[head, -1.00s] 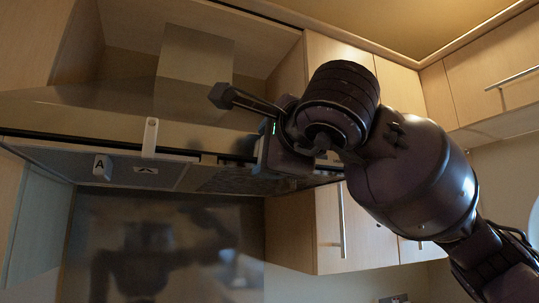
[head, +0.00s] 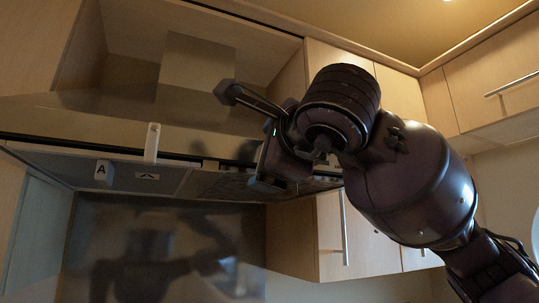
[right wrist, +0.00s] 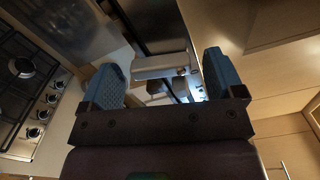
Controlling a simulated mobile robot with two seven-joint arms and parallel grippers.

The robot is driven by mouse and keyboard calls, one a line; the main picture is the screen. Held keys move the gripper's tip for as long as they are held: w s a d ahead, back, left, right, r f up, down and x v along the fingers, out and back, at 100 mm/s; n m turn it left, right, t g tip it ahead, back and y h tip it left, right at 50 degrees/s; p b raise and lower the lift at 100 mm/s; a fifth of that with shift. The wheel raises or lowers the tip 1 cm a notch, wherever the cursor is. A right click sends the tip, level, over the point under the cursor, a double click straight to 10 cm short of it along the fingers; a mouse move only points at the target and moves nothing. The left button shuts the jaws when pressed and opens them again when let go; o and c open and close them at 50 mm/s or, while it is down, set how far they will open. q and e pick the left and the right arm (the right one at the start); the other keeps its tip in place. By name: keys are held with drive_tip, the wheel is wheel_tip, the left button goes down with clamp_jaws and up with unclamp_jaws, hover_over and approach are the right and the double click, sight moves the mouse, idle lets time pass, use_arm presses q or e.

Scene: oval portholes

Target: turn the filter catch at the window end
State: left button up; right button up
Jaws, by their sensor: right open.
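The range hood (head: 60,122) crosses the head view, with dark filter panels (head: 215,184) along its underside. My left gripper is not in view.
A shiny backsplash (head: 180,245) below the hood reflects my body. Wooden cabinets (head: 360,240) stand close to the right of the hood. A hob with knobs (right wrist: 30,95) shows at the left of the right wrist view.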

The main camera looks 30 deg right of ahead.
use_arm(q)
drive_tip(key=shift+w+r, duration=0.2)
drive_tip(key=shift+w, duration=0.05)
use_arm(e)
drive_tip(key=s, duration=1)
drive_tip(key=shift+s+a, duration=0.3)
drive_tip(key=shift+s, duration=0.1)
